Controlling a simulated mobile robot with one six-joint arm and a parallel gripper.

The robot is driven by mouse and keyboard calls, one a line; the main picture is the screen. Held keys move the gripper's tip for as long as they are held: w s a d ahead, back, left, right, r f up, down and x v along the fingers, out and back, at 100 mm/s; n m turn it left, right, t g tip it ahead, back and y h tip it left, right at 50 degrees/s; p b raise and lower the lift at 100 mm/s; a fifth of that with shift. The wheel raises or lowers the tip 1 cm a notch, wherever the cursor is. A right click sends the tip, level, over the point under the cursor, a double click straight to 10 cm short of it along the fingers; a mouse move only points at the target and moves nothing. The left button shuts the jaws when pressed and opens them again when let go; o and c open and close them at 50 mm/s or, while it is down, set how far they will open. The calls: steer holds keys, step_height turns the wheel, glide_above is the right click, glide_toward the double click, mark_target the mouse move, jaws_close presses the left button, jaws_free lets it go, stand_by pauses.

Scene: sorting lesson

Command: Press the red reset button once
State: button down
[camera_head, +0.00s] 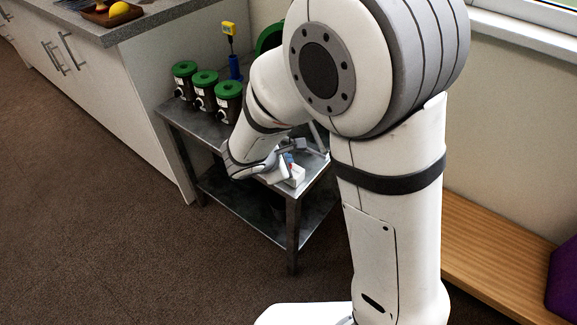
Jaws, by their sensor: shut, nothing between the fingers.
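My arm reaches across the view to a metal side table (183,120). My gripper (287,154) is small and partly hidden at the table's right end, shut and holding nothing. A small white box (296,179) sits on the table right by the gripper.
Several dark canisters with green lids (204,78) stand at the table's left. Behind them are a yellow device (229,29) on a blue stand (235,67) and a partly hidden green object (268,39). A counter (130,24) stands left, a wooden bench (500,245) right. The brown floor is clear.

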steer(key=shift+f+b, duration=0.45)
steer(key=shift+b, duration=0.05)
stand_by(0.8)
steer(key=shift+r, duration=0.1)
steer(key=shift+r+p, duration=0.65)
steer(key=shift+r, duration=0.15)
step_height(320, 180, up, 5)
steer(key=p, duration=0.3)
steer(key=shift+p, duration=0.4)
stand_by(0.5)
